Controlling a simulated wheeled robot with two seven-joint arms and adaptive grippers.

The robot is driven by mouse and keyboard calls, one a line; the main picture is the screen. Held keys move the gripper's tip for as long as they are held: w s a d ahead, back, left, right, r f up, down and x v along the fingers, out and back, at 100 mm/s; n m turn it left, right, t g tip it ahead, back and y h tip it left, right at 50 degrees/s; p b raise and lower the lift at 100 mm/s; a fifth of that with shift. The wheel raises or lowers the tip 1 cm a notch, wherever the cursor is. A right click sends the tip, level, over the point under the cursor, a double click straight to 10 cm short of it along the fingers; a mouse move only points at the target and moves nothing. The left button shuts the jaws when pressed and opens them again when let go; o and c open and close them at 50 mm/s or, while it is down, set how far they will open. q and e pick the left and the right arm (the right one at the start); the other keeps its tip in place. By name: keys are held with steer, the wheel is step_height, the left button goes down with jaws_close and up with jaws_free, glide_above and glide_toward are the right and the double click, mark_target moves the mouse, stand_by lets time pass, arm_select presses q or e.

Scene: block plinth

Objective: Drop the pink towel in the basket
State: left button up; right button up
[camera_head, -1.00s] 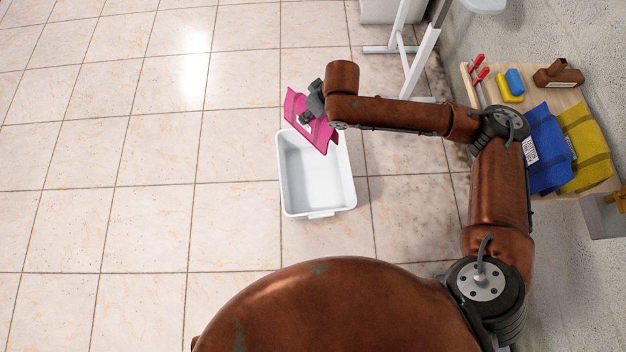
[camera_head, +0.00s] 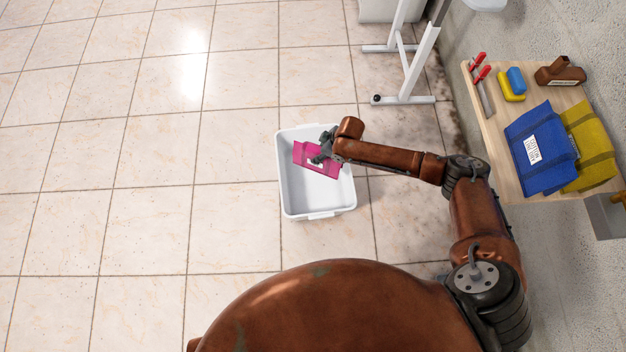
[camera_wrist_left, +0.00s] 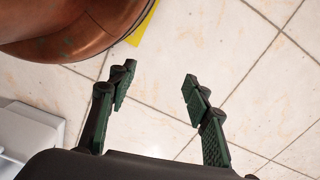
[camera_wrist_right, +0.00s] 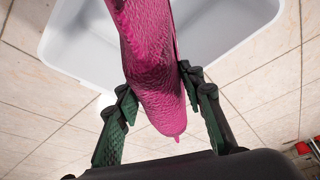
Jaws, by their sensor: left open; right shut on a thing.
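The pink towel (camera_head: 312,157) is held over the back part of the white basket (camera_head: 318,199), which stands on the floor. My right gripper (camera_head: 322,158) is shut on the towel. In the right wrist view the towel (camera_wrist_right: 150,60) is pinched between the two fingertips (camera_wrist_right: 156,90), with the basket (camera_wrist_right: 225,35) behind it. I cannot tell how far the towel is above the basket's floor. My left gripper (camera_wrist_left: 158,88) shows only in the left wrist view, open and empty above the floor tiles.
A wooden shelf (camera_head: 497,150) at the right holds a blue towel (camera_head: 545,165), a yellow towel (camera_head: 592,145), blocks and red-handled tools. A white stand (camera_head: 418,65) is behind it. The tiled floor left of the basket is clear.

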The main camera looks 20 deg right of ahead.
arm_select(q)
step_height(320, 180, up, 7)
steer(key=w+d+b, duration=0.1)
steer(key=b, duration=0.1)
steer(key=shift+w+d+r+b, duration=0.15)
steer(key=shift+d+r+b, duration=0.05)
steer(key=shift+d+b, duration=0.2)
arm_select(e)
steer(key=shift+f, duration=2.3)
steer(key=o, duration=1.3)
steer(key=v, duration=0.7)
steer(key=shift+d+r, duration=0.1)
steer(key=shift+r, duration=0.1)
